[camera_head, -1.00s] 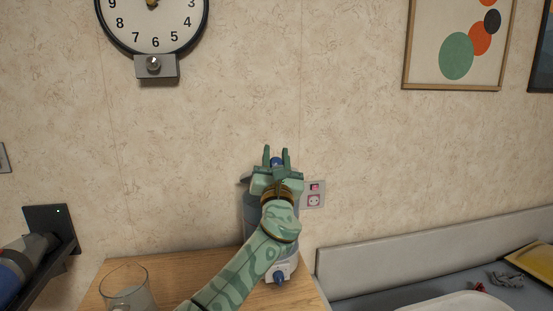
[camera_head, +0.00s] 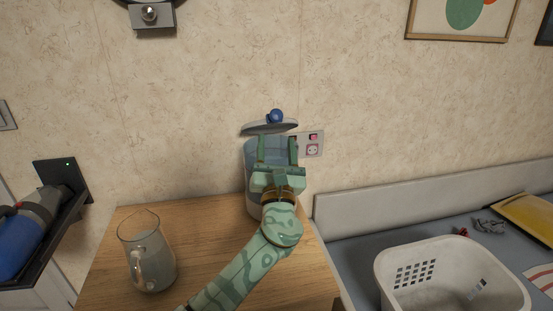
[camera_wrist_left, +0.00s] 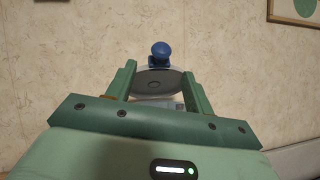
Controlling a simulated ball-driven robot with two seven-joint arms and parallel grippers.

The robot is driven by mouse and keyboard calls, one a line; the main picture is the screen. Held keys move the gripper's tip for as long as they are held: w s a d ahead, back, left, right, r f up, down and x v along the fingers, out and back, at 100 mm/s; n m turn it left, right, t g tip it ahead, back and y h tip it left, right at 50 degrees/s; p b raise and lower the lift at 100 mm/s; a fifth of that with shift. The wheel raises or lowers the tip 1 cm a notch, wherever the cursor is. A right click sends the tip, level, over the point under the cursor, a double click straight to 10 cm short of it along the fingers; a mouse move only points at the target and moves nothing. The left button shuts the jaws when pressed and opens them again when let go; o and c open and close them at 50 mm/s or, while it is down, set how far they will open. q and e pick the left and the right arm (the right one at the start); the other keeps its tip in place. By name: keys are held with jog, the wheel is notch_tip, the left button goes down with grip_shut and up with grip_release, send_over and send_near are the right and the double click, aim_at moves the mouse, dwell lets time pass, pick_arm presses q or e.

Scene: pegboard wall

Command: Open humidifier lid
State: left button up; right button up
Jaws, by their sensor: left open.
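The humidifier (camera_head: 251,185) is a blue-grey translucent container on the wooden table, partly hidden behind my left gripper and forearm. Its pale round lid (camera_head: 255,129) with a blue knob (camera_head: 276,116) is raised and tilted above the container's top. In the left wrist view the lid's grey underside (camera_wrist_left: 165,84) shows beyond the fingers, with the blue knob (camera_wrist_left: 161,52) above it. My left gripper (camera_head: 277,150) is open in front of the container, its fingers pointing up, just below the lid. Whether a finger touches the lid cannot be told. My right gripper is not in view.
A glass pitcher (camera_head: 150,262) stands at the left of the wooden table (camera_head: 208,220). A wall socket (camera_head: 312,149) is right of the humidifier. A white basket (camera_head: 440,262) lies on the grey surface at right. A black wall holder (camera_head: 62,212) is at left.

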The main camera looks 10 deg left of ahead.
pick_arm(q)
jog(key=v, duration=0.5)
jog(key=shift+f, duration=0.15)
